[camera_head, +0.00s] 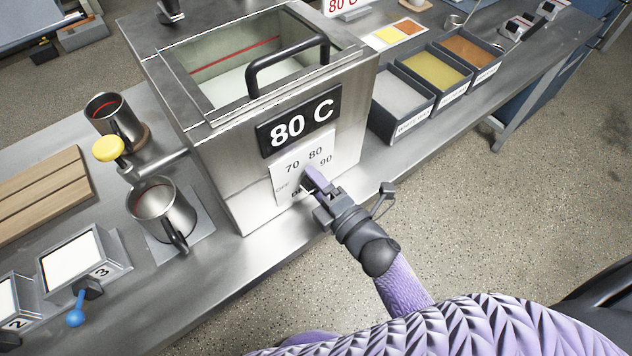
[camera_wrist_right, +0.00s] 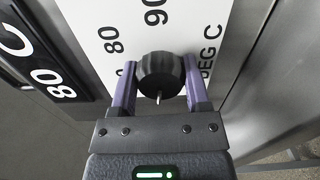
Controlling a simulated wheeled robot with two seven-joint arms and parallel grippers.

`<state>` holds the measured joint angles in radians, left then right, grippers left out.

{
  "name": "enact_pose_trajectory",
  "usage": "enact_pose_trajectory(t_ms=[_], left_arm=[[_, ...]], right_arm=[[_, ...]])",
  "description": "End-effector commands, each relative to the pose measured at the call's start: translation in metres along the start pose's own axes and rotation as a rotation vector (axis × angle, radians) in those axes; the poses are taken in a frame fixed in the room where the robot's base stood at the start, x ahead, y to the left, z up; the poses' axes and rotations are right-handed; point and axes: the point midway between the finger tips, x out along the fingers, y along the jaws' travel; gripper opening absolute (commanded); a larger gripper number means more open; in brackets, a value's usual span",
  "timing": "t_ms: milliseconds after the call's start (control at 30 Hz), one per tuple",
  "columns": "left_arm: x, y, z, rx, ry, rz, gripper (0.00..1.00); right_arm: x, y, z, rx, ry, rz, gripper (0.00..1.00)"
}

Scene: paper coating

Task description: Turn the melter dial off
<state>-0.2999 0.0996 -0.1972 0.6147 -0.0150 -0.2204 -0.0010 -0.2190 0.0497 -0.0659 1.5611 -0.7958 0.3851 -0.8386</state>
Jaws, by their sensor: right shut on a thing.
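The melter (camera_head: 225,160) is a steel box with an open top and a black handle. Its black sign (camera_head: 300,120) reads 80 C. Below it is a white dial plate (camera_head: 293,183) marked OFF, 70, 80 and 90. My right gripper (camera_head: 313,180) is at this plate and covers the dial in the head view. In the right wrist view the black round dial (camera_wrist_right: 160,75) sits between the two purple fingers of my right gripper (camera_wrist_right: 160,88), which is shut on it. A small pale pointer shows on the dial. My left gripper is not in view.
A steel jug (camera_head: 162,210) and a yellow-knobbed tap (camera_head: 108,149) stand left of the melter. Bins of white, yellow and orange material (camera_head: 432,103) stand to the right. A numbered station (camera_head: 85,262) with a blue-knobbed lever is at the lower left.

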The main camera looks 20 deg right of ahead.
Motion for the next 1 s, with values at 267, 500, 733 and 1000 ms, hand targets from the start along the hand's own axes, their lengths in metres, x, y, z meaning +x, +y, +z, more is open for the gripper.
enact_pose_trajectory(t_ms=[267, 500, 733, 1000], left_arm=[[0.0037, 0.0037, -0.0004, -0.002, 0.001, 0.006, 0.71], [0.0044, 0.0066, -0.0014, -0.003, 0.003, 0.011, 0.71], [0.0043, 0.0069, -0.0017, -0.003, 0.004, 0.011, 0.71], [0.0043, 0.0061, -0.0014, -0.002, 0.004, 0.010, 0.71]], right_arm=[[-0.0006, -0.0014, -0.0003, -0.113, 0.000, -0.004, 0.02], [-0.0006, -0.0011, -0.0003, -0.150, 0.000, -0.004, 0.02], [-0.0006, -0.0011, -0.0003, -0.156, 0.000, -0.004, 0.02], [-0.0006, -0.0011, -0.0003, -0.155, 0.001, -0.004, 0.82]])
